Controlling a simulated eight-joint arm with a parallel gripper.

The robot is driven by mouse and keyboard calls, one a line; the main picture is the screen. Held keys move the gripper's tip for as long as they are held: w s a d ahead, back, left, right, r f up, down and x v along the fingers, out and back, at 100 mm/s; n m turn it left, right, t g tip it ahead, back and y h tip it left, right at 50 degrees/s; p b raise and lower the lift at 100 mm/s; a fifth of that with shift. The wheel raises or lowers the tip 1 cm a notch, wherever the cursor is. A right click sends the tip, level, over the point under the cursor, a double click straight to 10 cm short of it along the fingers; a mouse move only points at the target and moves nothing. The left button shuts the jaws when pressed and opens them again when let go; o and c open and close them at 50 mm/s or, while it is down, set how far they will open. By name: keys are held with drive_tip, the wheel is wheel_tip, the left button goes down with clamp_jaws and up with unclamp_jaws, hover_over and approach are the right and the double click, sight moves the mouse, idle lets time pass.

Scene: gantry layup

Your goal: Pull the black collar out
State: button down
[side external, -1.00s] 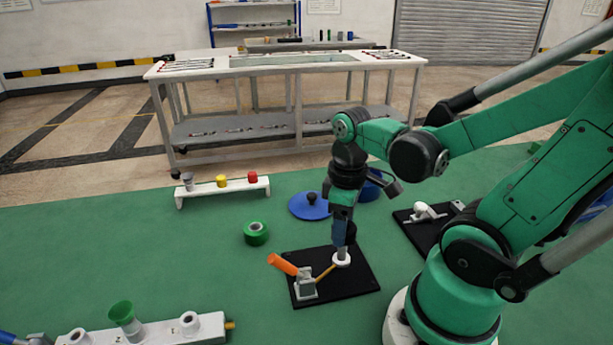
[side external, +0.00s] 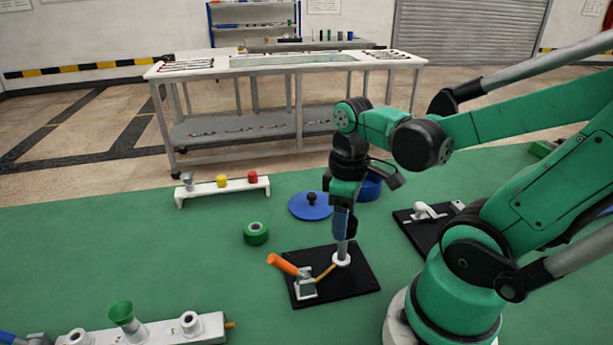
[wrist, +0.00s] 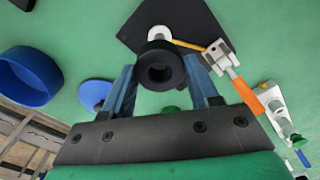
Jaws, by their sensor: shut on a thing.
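The black collar (wrist: 160,66) sits between the two blue fingers of my gripper (wrist: 163,88) in the wrist view, its open bore facing the camera. My gripper (side external: 345,225) is shut on it. In the side view the collar is a small dark shape at the fingertips, partly hidden. Below it a grey post stands in a white ring (side external: 341,260) on the black base plate (side external: 352,284). I cannot tell whether the collar is still around the post top. A toggle clamp with an orange handle (side external: 283,264) stands on the plate, its yellow arm (side external: 325,273) reaching to the ring.
A green roll (side external: 256,233) and a blue disc with a black knob (side external: 310,206) lie behind the plate. A blue bowl (side external: 370,189) stands behind my gripper. A second black plate (side external: 427,217) is at right, and white fixtures (side external: 160,331) stand front left.

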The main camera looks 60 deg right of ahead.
drive_tip(key=shift+r, duration=0.1)
drive_tip(key=shift+r, duration=1.65)
